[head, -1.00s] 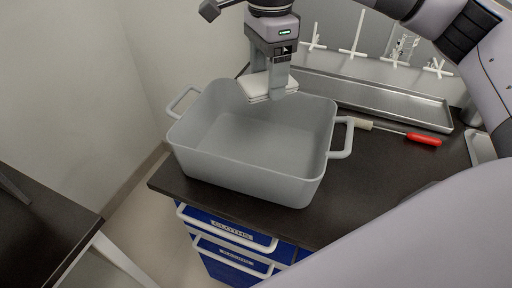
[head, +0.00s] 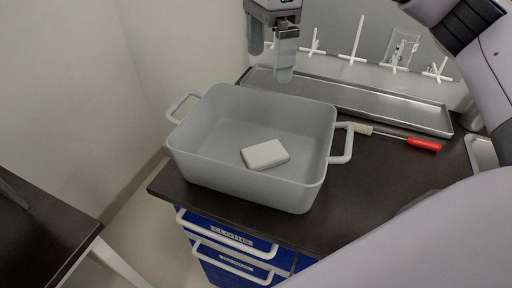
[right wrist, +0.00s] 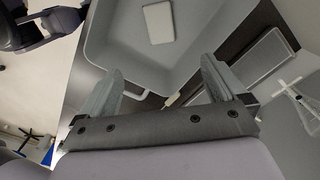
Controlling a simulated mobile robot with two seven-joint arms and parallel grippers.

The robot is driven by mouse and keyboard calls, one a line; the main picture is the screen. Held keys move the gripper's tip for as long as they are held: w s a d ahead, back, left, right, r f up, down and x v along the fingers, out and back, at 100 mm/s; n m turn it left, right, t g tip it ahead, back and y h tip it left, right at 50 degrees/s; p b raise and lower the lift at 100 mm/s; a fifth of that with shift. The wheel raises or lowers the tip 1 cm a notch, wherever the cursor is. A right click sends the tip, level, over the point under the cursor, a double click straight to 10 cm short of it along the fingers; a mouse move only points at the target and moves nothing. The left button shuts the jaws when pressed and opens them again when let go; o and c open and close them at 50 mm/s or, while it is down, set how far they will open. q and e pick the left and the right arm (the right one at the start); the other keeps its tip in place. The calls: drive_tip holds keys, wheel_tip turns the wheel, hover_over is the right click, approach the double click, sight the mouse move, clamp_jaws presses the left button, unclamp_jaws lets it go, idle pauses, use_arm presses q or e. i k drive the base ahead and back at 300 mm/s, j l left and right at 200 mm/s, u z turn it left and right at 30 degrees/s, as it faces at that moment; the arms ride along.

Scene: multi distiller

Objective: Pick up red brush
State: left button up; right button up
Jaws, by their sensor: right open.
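The red brush (head: 424,143) lies on the dark counter to the right of the grey bin. It has a red handle end, a thin metal shaft and a pale bristle end (head: 362,129) close by the bin's right handle. My right gripper (head: 277,68) is open and empty above the back edge of the bin; in the right wrist view its two fingers (right wrist: 158,88) stand apart. A white block (head: 264,154) lies inside the grey bin (head: 310,188), and it also shows in the right wrist view (right wrist: 158,22). My left gripper is not seen.
A long metal tray (head: 350,104) lies behind the bin along the wall. White pegs (head: 358,40) stand out behind it. A smaller tray (head: 482,152) is at the right. My own arm covers the lower right. Blue drawers (head: 225,232) are below the counter.

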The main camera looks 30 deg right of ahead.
sight(358, 128)
drive_tip(key=k, duration=1)
